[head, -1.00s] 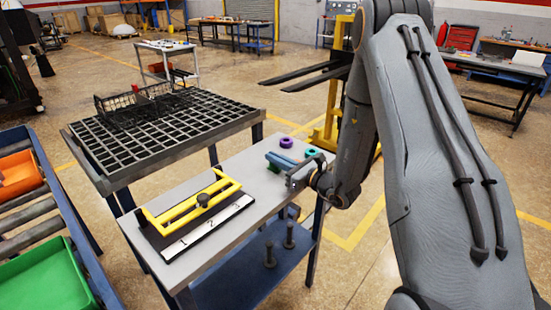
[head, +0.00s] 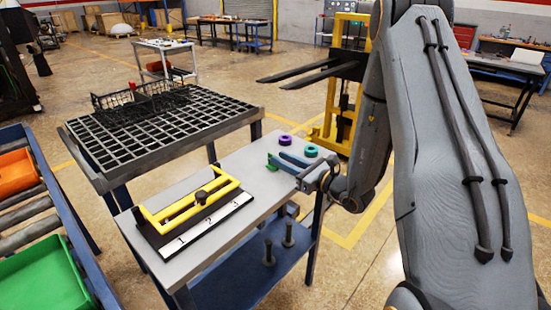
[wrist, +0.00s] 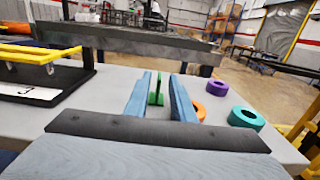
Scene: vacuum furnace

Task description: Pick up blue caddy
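My gripper (head: 284,160) is low over the right end of the grey table. I cannot make out a blue caddy in either view.
A purple ring (head: 285,140), a teal ring (head: 311,151) and an orange ring (wrist: 199,111) lie near my gripper. A yellow frame (head: 165,212) on a black base is at the table's left. Behind is a grid-topped table (head: 215,123) with black wire baskets (head: 165,98).

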